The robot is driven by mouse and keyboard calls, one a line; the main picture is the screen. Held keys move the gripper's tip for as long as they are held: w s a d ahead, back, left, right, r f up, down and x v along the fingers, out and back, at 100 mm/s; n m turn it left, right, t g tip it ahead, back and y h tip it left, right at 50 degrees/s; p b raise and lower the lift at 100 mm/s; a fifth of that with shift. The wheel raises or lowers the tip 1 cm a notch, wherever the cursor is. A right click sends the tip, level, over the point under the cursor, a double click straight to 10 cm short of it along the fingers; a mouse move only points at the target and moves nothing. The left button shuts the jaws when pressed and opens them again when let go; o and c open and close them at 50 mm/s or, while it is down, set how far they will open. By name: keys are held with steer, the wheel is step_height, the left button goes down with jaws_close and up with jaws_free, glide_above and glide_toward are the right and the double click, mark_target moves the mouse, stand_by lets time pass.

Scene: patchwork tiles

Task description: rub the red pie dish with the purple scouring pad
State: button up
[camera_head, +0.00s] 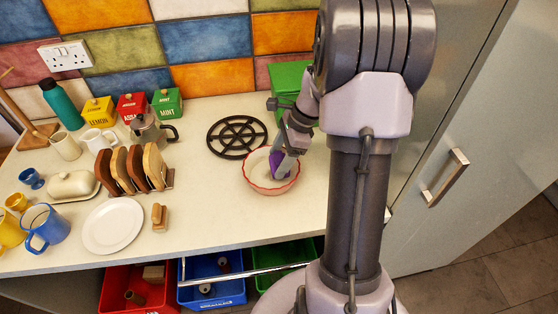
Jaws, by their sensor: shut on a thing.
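The red pie dish (257,184) stands on the worktop, just left of my arm. It is round, with a red rim and a pale inside. My gripper (282,158) points down into the dish from its upper right side. It is shut on the purple scouring pad (287,160), which sits low inside the dish, at its right half. The fingers hide part of the pad. I cannot tell whether the pad touches the dish's inner surface.
A black trivet (237,137) lies behind the dish, with a green box (291,77) behind my gripper. A toast rack (135,170), white plate (113,226) and small brush (159,217) stand to the left. Clear worktop lies left of the dish. Coloured bins (140,290) sit below the front edge.

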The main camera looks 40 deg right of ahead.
mark_target(278, 158)
steer(key=shift+a+r+p, duration=0.25)
steer(key=shift+r+p, duration=0.05)
steer(key=shift+r, duration=0.3)
step_height(278, 158, up, 5)
steer(key=p, duration=0.4)
steer(key=shift+f, duration=0.2)
